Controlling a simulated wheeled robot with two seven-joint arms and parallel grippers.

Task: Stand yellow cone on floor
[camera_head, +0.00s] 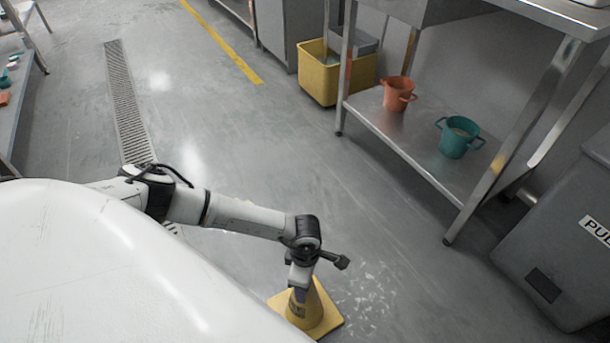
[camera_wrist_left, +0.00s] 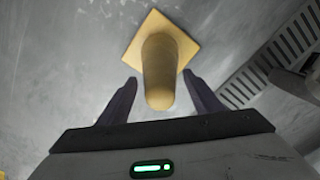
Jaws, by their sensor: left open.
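The yellow cone (camera_head: 322,309) stands upright on the grey floor at the bottom of the head view, its square base flat on the floor. My left gripper (camera_head: 299,296) is at the cone, pointing down, and hides part of it. In the left wrist view the cone (camera_wrist_left: 160,72) lies ahead, between and slightly beyond the two dark fingers of my left gripper (camera_wrist_left: 160,92). The fingers are apart, with a gap visible on each side of the cone. My right gripper is in neither view.
A steel table's lower shelf (camera_head: 412,143) at right holds an orange pot (camera_head: 398,95) and a teal pot (camera_head: 457,138). A yellow bucket (camera_head: 319,75) stands behind. A grey bin (camera_head: 560,240) is at right. A floor drain (camera_head: 124,100) runs at left. Open floor lies in the middle.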

